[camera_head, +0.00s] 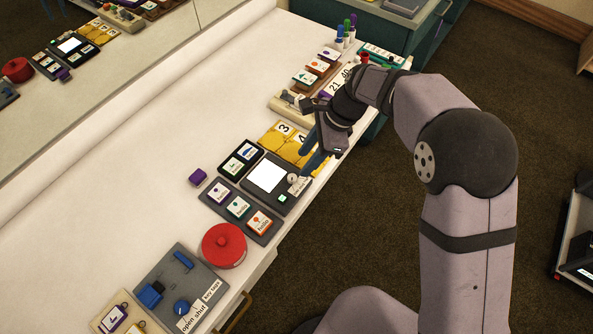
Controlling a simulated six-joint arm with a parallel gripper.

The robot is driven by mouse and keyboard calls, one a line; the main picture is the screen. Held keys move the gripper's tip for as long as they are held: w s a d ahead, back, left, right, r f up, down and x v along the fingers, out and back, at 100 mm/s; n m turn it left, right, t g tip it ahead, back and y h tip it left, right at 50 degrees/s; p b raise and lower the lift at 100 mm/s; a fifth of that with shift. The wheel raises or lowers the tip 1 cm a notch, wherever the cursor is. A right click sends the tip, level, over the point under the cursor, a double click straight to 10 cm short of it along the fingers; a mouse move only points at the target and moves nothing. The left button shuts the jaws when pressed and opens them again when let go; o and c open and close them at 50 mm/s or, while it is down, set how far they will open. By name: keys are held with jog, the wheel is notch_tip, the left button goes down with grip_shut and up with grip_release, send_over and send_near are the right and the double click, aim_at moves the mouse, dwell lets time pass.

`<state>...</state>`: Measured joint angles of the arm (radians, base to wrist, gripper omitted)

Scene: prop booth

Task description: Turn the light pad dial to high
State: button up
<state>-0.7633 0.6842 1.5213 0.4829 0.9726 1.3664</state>
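The light pad (254,193) is a dark grey panel on the white table, with a bright lit white square (267,175) on it. A small pale round knob (292,178), which looks like the dial, sits near its right corner beside a white label. A small green lit piece (282,198) is below it. The dial's setting is too small to read. My gripper (304,163) has its blue fingers apart, pointing down close to the dial. No object shows between them, and I cannot tell whether a finger touches the dial.
Yellow numbered cards (275,137) lie just behind the light pad, near my fingers. A tray of cards (239,206) is in front, then a red round container (224,246) and a grey panel with blue controls (181,286). The table's left side is clear.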

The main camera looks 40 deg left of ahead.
aim_at(293, 176)
jog(key=shift+f, duration=0.1)
jog(key=shift+p+x, duration=0.75)
jog(key=shift+x, duration=2.85)
grip_shut()
